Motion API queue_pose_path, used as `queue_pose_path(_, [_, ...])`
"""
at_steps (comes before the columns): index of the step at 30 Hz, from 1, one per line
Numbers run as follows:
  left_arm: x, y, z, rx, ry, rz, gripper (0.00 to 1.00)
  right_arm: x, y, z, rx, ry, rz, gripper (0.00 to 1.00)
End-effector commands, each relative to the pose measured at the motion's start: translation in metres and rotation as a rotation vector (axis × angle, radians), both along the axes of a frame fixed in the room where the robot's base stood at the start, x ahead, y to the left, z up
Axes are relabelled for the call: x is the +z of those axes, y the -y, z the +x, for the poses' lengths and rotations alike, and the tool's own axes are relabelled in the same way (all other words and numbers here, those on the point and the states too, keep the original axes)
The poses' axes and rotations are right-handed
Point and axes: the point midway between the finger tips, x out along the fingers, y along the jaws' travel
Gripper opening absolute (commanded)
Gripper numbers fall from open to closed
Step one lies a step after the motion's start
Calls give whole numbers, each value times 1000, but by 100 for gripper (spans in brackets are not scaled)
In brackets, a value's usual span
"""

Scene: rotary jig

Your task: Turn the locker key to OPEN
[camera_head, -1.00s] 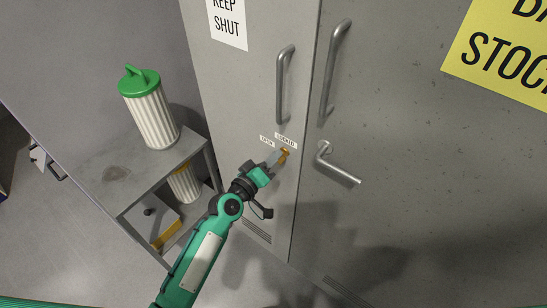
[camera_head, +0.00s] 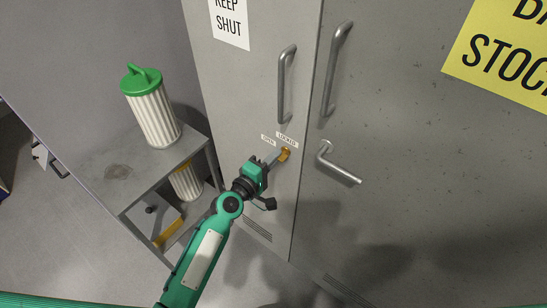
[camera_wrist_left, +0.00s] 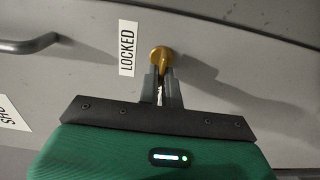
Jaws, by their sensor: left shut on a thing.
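The locker key (camera_head: 285,154) is brass-coloured and sits in the grey locker door, just below the LOCKED label (camera_head: 287,139). The OPEN label (camera_head: 268,140) is to the left of it. My left gripper (camera_head: 276,158) is at the key, and its fingers are shut on it. In the left wrist view the key's round head (camera_wrist_left: 161,57) shows just beyond the fingertips (camera_wrist_left: 161,78), beside the LOCKED label (camera_wrist_left: 128,48). The part of the key between the fingers is mostly hidden. My right gripper is not in view.
A grey shelf unit (camera_head: 118,172) with a green-lidded ribbed canister (camera_head: 152,108) stands at left.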

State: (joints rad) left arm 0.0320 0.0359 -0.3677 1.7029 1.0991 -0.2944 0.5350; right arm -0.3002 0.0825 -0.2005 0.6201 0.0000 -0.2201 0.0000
Motion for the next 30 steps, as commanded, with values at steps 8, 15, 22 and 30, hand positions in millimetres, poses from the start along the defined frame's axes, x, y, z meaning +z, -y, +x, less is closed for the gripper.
queue_pose_path(8, [0, 0, 0, 1, -11, -15, 0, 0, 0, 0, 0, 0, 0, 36])
queue_pose_path(15, [0, 0, 0, 1, -11, -15, 0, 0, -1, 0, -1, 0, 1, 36])
queue_pose_path(22, [0, 0, 0, 1, -10, -14, 27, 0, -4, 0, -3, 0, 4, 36])
queue_pose_path(30, [-2, -4, -5, 1, -10, -14, 27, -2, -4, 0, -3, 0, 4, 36])
